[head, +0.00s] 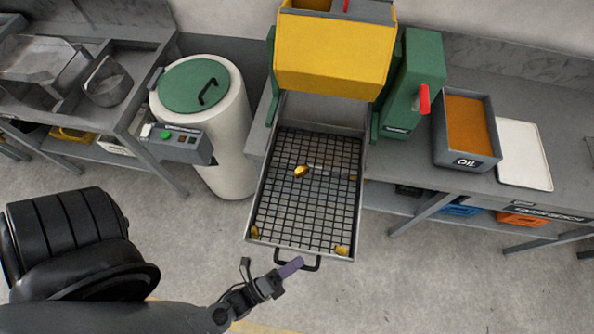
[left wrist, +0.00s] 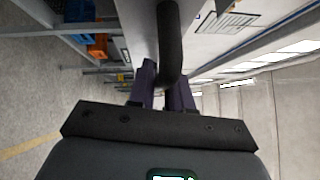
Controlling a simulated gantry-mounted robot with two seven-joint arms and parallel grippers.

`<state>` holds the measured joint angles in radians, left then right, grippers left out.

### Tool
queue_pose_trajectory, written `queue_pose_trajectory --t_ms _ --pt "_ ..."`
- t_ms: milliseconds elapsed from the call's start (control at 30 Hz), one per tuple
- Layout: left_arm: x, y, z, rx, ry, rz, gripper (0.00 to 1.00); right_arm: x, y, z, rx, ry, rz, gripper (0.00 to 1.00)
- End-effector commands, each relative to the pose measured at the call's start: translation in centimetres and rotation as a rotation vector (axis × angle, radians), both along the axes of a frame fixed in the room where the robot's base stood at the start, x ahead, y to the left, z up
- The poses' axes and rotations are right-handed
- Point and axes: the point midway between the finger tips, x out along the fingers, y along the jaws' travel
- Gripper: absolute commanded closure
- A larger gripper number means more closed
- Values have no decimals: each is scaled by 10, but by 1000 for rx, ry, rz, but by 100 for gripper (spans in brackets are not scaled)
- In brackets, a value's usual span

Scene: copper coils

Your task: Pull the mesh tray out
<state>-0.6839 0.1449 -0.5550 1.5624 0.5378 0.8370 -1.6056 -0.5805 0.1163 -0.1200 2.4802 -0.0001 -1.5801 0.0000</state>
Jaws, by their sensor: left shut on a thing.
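The mesh tray (head: 310,180) sticks out from under a yellow and green machine (head: 335,55). It has a metal frame, a black wire grid and a black handle (head: 312,265) on its front edge. A few copper-gold pieces (head: 301,171) lie on the mesh. My left gripper (head: 290,268) is at the handle, its purple fingers shut on it. In the left wrist view the dark handle bar (left wrist: 169,45) runs between the two fingers (left wrist: 165,88). My right gripper is not in view.
A white drum with a green lid (head: 195,85) and a button box (head: 175,138) stand left of the tray. An oil bin (head: 467,158) and a white tray (head: 522,155) rest on the right bench. The floor in front of the tray is clear.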

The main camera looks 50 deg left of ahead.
Motion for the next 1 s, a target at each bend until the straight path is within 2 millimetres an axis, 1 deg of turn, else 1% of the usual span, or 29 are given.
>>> queue_pose_trajectory --t_ms 33,200,567,600,700,1000 --pt "-3 -3 2 -2 -3 0 100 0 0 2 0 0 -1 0" --pt "-9 -7 1 -1 -4 0 100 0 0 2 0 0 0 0" --pt "-10 -8 1 -2 -4 0 100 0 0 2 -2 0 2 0" --pt "-10 -8 1 -2 -4 0 76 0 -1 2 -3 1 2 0" --pt "-10 -8 1 -1 -3 0 61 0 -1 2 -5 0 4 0" --pt "-10 -8 0 -1 -1 0 61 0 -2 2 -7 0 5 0"
